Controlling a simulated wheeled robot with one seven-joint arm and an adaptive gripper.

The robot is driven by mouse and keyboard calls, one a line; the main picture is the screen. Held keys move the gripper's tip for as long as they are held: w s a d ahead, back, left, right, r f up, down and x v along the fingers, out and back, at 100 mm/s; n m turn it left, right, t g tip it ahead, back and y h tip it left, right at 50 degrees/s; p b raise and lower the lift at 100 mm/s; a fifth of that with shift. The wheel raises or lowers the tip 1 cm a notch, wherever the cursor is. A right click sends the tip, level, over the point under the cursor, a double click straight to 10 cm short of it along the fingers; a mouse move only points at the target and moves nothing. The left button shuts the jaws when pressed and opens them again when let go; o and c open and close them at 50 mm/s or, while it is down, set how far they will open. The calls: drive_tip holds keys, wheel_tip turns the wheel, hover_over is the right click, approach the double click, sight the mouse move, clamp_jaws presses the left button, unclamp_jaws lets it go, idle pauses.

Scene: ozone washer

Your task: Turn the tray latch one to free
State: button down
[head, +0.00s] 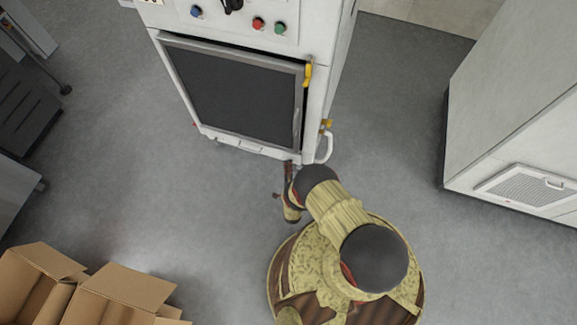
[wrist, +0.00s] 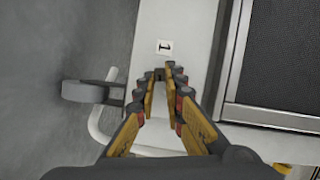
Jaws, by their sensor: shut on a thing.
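The white washer cabinet (head: 330,50) stands ahead in the head view, its dark door (head: 240,95) closed. In the wrist view, a label with a "1" (wrist: 164,46) is on the white panel just beyond my fingertips. My gripper (wrist: 159,82) is at the cabinet's low edge, its two yellow and black fingers closed on a small dark piece, tray latch one (wrist: 158,73). The fingers hide most of the latch, so its exact angle cannot be told. In the head view my gripper (head: 290,172) is by the bottom right of the door, mostly behind my arm.
A white tube handle (head: 325,148) sticks out low at the cabinet's right. A grey rounded part (wrist: 85,91) is left of my fingers. Cardboard boxes (head: 115,290) lie at lower left. A white unit (head: 520,110) stands at right. The floor between is clear.

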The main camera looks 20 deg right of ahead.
drive_tip(key=shift+d+f+m, duration=0.1)
drive_tip(key=shift+m, duration=0.4)
drive_tip(key=c, duration=1.9)
unclamp_jaws()
drive_tip(key=shift+n, duration=0.3)
